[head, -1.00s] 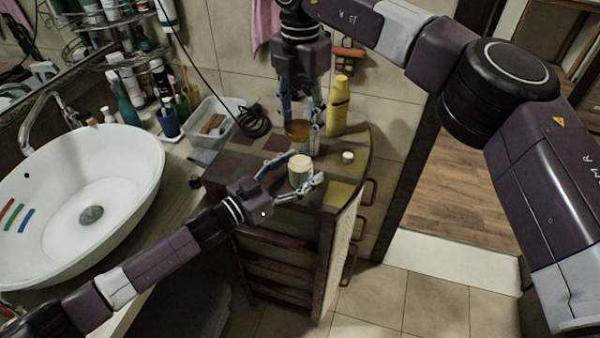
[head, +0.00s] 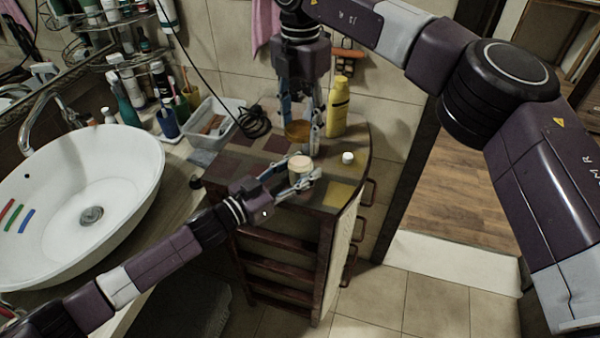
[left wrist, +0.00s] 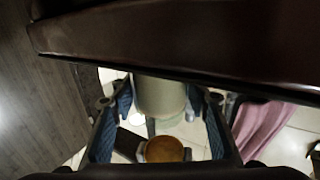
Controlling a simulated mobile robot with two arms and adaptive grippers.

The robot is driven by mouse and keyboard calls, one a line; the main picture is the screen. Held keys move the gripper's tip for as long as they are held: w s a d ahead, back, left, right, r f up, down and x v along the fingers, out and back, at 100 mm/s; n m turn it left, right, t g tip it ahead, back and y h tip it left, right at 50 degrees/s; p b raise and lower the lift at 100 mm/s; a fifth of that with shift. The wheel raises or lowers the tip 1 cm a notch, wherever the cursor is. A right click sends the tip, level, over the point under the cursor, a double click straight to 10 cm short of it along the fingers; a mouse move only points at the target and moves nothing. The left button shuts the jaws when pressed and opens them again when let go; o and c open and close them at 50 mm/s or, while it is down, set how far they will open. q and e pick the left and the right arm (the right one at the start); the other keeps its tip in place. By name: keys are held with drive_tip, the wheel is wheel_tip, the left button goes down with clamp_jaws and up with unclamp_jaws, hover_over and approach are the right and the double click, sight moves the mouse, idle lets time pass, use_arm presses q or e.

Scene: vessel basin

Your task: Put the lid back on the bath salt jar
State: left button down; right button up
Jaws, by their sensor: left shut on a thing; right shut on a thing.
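A pale cream jar (head: 300,172) stands upright near the front of the cabinet top. My left gripper (head: 302,181) reaches it from the left and its fingers are shut on the jar's sides. In the left wrist view the jar (left wrist: 160,97) shows as a pale cylinder between the finger pads. My right gripper (head: 299,126) points down behind the jar, shut on a round amber-brown piece (head: 297,131) that looks like the lid. This piece also shows in the left wrist view (left wrist: 164,150). It is apart from the jar.
A yellow bottle (head: 337,106) stands close to the right of my right gripper. A small white-topped container (head: 347,158) sits right of the jar. A coiled black cable (head: 254,122) and a clear bin (head: 212,118) are at left, beside the basin (head: 135,170).

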hover_over(300, 158)
drive_tip(key=shift+w+f, duration=0.1)
drive_tip(key=shift+f, duration=2.4)
drive_tip(key=shift+f, duration=0.9)
drive_tip(key=shift+f, duration=0.55)
drive_tip(key=m, duration=1.6)
